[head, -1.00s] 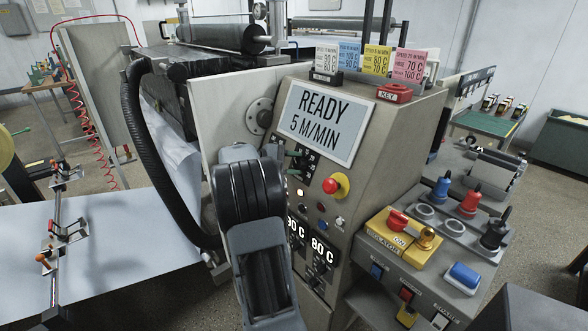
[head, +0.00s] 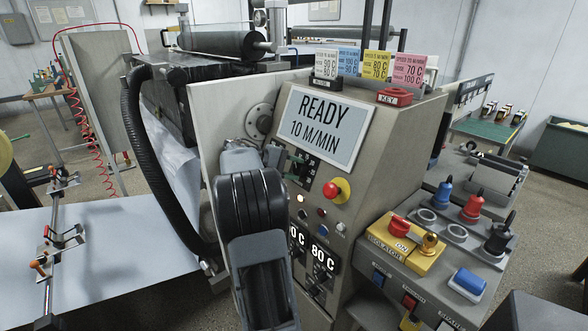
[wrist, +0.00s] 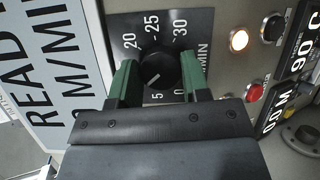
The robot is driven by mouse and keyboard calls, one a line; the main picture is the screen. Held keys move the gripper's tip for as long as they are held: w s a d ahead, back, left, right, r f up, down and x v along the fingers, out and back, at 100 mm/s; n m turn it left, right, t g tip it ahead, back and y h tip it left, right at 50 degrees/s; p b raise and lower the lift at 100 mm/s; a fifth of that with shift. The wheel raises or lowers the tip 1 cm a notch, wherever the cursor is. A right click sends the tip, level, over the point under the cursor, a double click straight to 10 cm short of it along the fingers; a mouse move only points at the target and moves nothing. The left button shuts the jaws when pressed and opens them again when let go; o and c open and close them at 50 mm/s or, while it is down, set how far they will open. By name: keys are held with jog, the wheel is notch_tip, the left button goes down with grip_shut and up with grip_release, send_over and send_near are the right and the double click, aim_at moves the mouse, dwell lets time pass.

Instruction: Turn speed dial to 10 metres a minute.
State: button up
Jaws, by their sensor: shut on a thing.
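The speed dial (wrist: 160,68) is a round black knob on a dark scale plate in the wrist view. The numbers 5, 20, 25, 30 and 0 show; the stretch between 5 and 20 is behind a finger. The knob's white mark points to the lower left, just past 5. My gripper (wrist: 159,78) has its green fingers shut on the knob, one on each side. In the head view the display (head: 321,128) reads READY, 10 M/MIN. There the dial is mostly hidden by my gripper (head: 289,166).
A red button on a yellow collar (head: 337,190) sits right of my arm. Temperature readouts (head: 320,258) are below it. A yellow isolator box (head: 400,245) stands on the side console. Coloured cards (head: 376,64) and a red key block (head: 393,97) are on top.

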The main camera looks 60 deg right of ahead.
jog(key=shift+f, duration=0.1)
jog(key=o, duration=0.9)
jog(key=p+v, duration=0.1)
jog(key=v, duration=1.2)
jog(key=shift+w+a, duration=0.25)
jog(key=shift+a, duration=0.05)
